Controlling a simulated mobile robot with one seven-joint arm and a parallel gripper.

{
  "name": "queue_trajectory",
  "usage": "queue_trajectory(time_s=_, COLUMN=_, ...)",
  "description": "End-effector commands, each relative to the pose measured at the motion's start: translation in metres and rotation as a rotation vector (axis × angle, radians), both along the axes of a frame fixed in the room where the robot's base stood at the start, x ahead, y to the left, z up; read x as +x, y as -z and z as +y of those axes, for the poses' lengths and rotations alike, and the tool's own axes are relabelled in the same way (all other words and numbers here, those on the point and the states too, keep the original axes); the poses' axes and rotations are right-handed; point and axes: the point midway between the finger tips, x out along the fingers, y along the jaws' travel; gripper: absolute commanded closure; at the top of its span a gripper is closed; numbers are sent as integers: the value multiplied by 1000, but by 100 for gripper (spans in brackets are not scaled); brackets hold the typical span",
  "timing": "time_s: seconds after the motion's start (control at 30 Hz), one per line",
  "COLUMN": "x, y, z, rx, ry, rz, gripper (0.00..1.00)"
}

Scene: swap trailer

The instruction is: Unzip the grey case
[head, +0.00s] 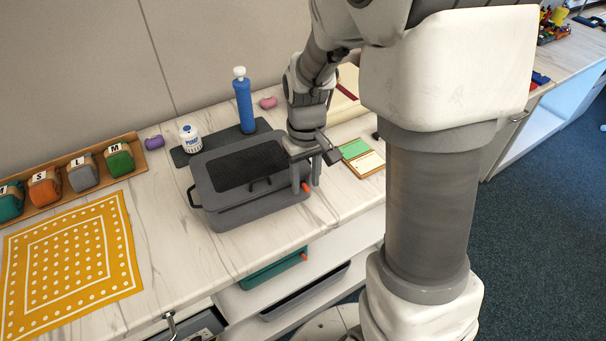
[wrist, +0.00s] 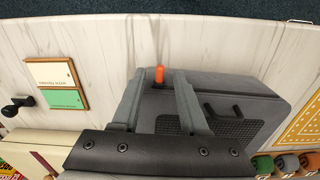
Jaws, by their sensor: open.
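The grey case (head: 225,207) lies flat on the counter with its lid down. A dark mesh panel and a small dark handle show on its top. It fills the middle right of the wrist view (wrist: 245,85). An orange zip pull (head: 306,187) sticks out at the case's right end. My gripper (head: 305,177) is at that end, pointing down, its jaws open. In the wrist view the orange pull (wrist: 160,74) appears between the two fingertips, with a gap on each side. I cannot tell how deep the pull sits between them.
A blue pump (head: 244,105) and a white jar (head: 191,140) stand behind the case. A green and cream card board (head: 362,157) lies to its right. A yellow dotted cloth (head: 75,260) and a rack of labelled pouches (head: 83,174) are at left. Bare counter lies before the case.

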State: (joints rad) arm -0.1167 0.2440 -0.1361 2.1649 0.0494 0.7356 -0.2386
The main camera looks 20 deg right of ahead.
Motion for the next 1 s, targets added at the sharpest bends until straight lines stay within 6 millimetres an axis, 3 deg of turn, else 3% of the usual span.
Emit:
queue_trajectory(time_s=0.33, x=0, y=4, z=0, rx=0, ry=0, rz=0, gripper=58)
queue_trajectory(time_s=0.57, x=0, y=3, z=0, rx=0, ry=0, rz=0, gripper=99)
queue_trajectory(time_s=1.0, x=0, y=3, z=0, rx=0, ry=0, rz=-1, gripper=100)
